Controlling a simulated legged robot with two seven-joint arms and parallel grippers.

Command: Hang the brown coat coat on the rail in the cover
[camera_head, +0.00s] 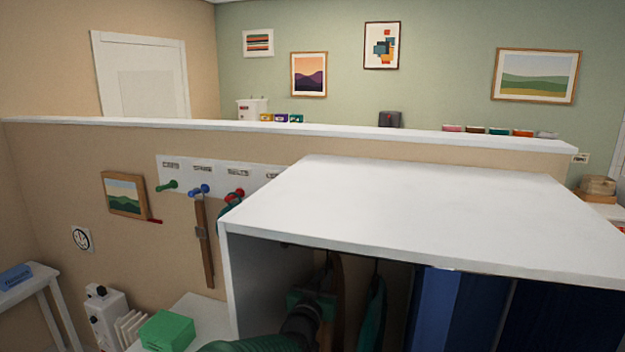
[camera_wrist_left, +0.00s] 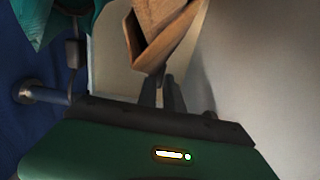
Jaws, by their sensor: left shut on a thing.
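The wardrobe (camera_head: 420,205) stands open at the right in the head view, and its white top hides the rail there. My left gripper (camera_head: 322,284) is inside it near the left wall. A narrow brown piece, which I take to be the brown coat (camera_head: 336,285), is beside the gripper. In the left wrist view, my left gripper (camera_wrist_left: 160,82) is shut on the brown coat (camera_wrist_left: 165,35) at its lower end. A metal rod (camera_wrist_left: 45,95) at the left may be the rail. Whether the coat touches the rail cannot be told. My right gripper is not in view.
A teal garment (camera_head: 374,312) hangs just right of the brown piece. Blue panels or garments (camera_head: 450,310) fill the wardrobe's right part. Wall pegs (camera_head: 199,190) with a brown strap (camera_head: 204,240) are left of the wardrobe. A green box (camera_head: 167,331) sits below them.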

